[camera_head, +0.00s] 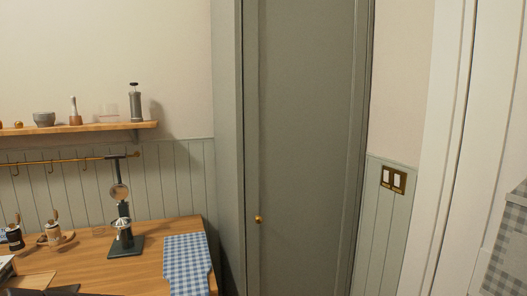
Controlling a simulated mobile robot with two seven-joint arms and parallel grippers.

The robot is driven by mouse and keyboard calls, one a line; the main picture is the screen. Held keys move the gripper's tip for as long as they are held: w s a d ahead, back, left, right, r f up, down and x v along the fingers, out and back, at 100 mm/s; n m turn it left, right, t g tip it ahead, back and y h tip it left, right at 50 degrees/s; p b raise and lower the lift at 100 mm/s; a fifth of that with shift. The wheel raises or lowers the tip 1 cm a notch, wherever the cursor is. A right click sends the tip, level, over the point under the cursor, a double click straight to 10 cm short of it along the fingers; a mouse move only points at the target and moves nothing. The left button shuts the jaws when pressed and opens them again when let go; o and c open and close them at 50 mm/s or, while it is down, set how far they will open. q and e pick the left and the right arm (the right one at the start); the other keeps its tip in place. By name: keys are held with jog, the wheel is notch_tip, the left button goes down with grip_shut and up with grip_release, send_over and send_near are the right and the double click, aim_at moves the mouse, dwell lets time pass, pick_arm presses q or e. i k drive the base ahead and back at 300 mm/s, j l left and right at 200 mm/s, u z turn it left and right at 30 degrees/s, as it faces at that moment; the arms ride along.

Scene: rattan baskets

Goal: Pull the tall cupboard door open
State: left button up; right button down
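The tall cupboard door (304,130) is grey-green and flat, and it looks shut in its frame. A small round brass knob (258,219) sits near its left edge, low in the head view. The door's lower end runs out of the picture. Neither of my grippers can be made out in this view, so how they stand to the knob is hidden.
A wooden counter (160,230) at the lower left holds a dark press stand (124,225), jars and a blue checked cloth (187,262). A shelf (90,128) hangs above. Right of the cupboard are a brass switch plate (393,180) and white trim (447,150).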

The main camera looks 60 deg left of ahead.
aim_at(304, 61)
jog(key=u, duration=1.4)
